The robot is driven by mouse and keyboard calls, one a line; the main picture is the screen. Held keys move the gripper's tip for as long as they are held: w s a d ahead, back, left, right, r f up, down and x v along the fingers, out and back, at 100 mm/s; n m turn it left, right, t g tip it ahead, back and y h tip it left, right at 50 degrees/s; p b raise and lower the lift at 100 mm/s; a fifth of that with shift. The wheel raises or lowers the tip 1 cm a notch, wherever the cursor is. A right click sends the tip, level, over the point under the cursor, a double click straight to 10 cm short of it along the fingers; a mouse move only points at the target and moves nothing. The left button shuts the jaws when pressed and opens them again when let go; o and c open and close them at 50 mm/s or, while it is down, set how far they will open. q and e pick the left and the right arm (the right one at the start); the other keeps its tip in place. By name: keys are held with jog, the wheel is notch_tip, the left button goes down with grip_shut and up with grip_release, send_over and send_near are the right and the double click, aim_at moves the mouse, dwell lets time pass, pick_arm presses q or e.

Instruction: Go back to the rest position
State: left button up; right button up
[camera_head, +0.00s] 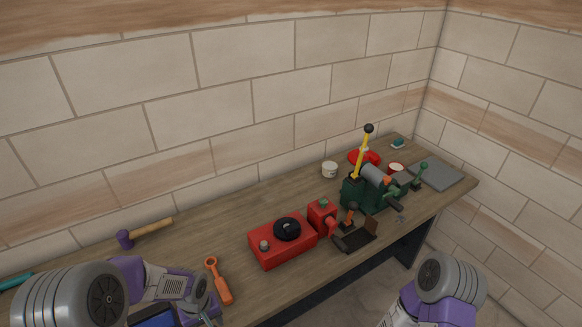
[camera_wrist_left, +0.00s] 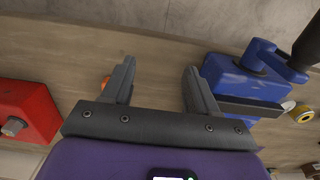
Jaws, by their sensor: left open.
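My left arm comes in at the lower left of the head view, over the workbench's front part. Its gripper (camera_wrist_left: 160,68) is open and empty in the left wrist view, its two dark fingers well apart above the wooden bench (camera_wrist_left: 150,50). A blue device (camera_wrist_left: 240,85) with a crank-like arm lies close beyond the right finger. A red box (camera_wrist_left: 28,108) stands off to the left. A small orange patch shows beside the left finger. My right arm (camera_head: 440,290) is at the lower right of the head view, off the bench; its gripper is outside the picture.
An orange-handled tool (camera_head: 219,282) lies just right of my left arm. A red box (camera_head: 282,242) with a black knob and a green machine (camera_head: 375,190) with a yellow lever stand further right. A hammer (camera_head: 145,233) lies near the wall. Bare bench lies between hammer and red box.

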pick_arm(q)
jog(key=s+d+f+m+h, duration=0.2)
jog(key=s+d+f, duration=0.35)
jog(key=f, duration=0.25)
jog(key=s+d+f+m+h, duration=0.1)
jog(key=s+d+f+h, duration=0.1)
jog(key=s+d+f, duration=0.4)
notch_tip(320, 180, down, 11)
jog(key=w+d+b, duration=0.1)
jog(key=b, duration=0.8)
jog(key=shift+w+r+m+t, duration=0.2)
jog(key=shift+w+m+t, duration=0.1)
pick_arm(e)
notch_tip(320, 180, down, 9)
jog(key=shift+w, duration=0.35)
